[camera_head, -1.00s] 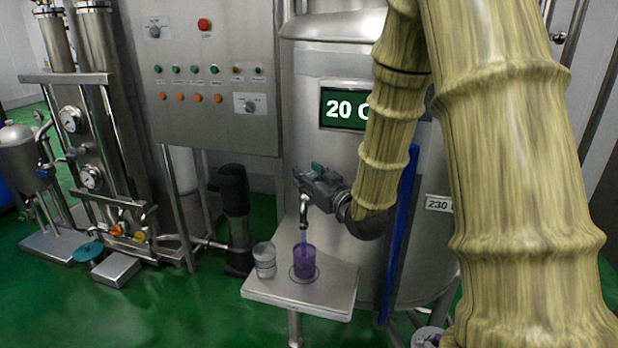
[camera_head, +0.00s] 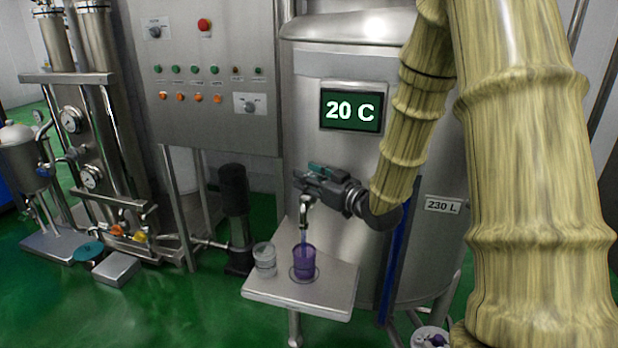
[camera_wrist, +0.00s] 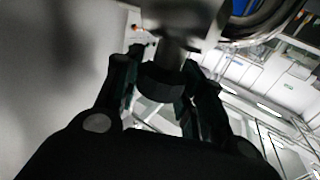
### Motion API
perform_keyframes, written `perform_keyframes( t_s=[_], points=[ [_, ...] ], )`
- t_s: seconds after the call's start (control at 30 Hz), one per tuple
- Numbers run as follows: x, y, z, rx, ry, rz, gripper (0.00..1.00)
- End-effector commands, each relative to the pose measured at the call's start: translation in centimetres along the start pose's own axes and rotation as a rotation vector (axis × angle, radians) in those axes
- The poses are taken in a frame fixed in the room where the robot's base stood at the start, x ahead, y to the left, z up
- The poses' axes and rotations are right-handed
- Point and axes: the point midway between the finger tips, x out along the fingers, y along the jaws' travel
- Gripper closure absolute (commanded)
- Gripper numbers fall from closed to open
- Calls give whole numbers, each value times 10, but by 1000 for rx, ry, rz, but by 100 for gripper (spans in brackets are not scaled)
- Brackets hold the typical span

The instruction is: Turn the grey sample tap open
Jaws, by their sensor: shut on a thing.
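The grey sample tap (camera_head: 305,203) sticks out from the front of the steel tank, its spout bent downward. My gripper (camera_head: 308,181) is at the top of the tap, reaching in from the right. In the wrist view its two dark fingers (camera_wrist: 163,88) are closed around a dark handle (camera_wrist: 162,82) below a grey metal body. Fingers and arm hide part of the tap, so the handle's exact angle is unclear. A bluish-violet stream (camera_head: 304,238) runs from the spout into a purple cup (camera_head: 304,264) directly below.
The cup stands on a small steel shelf (camera_head: 325,293), with a clear cup (camera_head: 264,262) to its left. The tank (camera_head: 335,155) carries a "20 C" display (camera_head: 351,110). A dark pump (camera_head: 236,205) stands left of the shelf. A blue upright (camera_head: 394,270) stands to the right.

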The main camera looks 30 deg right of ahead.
Motion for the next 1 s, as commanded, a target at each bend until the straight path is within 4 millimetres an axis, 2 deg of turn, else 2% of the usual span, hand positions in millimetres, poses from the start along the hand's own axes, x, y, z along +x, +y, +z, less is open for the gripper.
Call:
perform_keyframes(
  t_s=[0.07,0.1,0.2,0.53,0.67,0.77,1.0],
  points=[
    [0,1,-1,-1,2,2,85],
    [0,1,-1,-1,2,2,56],
    [0,1,-1,-1,2,2,39],
    [0,0,-1,-1,1,1,39],
    [-8,0,0,0,0,1,39],
    [-20,1,-1,0,1,2,39],
    [-64,1,-1,1,1,3,39]
  ],
)
